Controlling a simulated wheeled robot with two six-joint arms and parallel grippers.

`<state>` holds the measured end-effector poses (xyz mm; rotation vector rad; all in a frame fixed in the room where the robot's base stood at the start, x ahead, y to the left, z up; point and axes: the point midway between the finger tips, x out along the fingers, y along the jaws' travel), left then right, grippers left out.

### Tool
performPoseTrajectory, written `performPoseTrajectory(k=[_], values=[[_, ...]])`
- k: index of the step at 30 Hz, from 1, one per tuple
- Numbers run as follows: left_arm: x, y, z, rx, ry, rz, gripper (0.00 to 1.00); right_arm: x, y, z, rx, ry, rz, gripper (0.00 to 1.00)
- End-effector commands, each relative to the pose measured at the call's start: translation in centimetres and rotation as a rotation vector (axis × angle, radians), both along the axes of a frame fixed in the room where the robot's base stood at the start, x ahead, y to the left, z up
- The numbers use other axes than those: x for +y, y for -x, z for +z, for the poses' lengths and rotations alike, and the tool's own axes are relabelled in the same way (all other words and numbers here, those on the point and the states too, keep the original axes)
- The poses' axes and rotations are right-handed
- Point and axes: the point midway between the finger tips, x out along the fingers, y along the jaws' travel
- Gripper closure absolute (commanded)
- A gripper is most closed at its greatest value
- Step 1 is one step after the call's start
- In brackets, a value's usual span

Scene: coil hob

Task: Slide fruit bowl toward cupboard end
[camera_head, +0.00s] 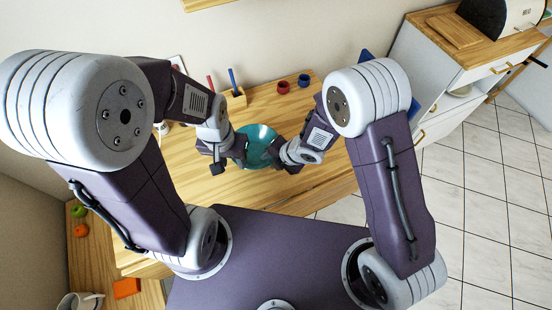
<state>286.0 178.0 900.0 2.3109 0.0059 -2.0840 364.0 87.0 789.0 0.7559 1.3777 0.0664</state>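The fruit bowl (258,144) is a round teal bowl on the wooden table (300,189), near the middle of the view. No fruit shows in its visible part. My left gripper (229,163) is at the bowl's left side, its fingers apart, one close to or over the rim. My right gripper (282,162) is at the bowl's right side, its fingers also apart, one overlapping the rim in the view. Whether either touches the bowl cannot be told. A white cupboard (432,84) with a wooden top stands beyond the table to the right.
Two small cups, one red (283,87) and one blue (304,80), stand behind the bowl to the right. A wooden pen holder (236,98) stands behind it. Green (78,210) and orange (81,230) fruits lie on a left surface. A bread bin (502,15) sits on the cupboard.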

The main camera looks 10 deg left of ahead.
Motion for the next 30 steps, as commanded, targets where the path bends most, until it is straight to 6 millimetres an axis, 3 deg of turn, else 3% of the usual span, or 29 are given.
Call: performPoseTrajectory(k=[10, 13, 14, 30], values=[[0.00, -0.01, -0.05, 0.000, 0.000, 0.000, 0.64, 0.22, -0.13, -0.35, 0.000, -0.001, -0.001, 0.71], [0.00, -0.01, -0.05, 0.000, 0.000, 0.000, 0.64, 0.21, -0.13, -0.34, 0.000, -0.001, -0.001, 0.96], [0.00, -0.01, -0.05, 0.000, 0.000, 0.000, 0.64, 0.21, -0.13, -0.34, 0.000, -0.001, -0.001, 1.00], [0.00, 0.00, -0.06, 0.000, 0.000, 0.000, 0.64, 0.19, -0.12, -0.33, 0.000, -0.001, -0.001, 1.00]])
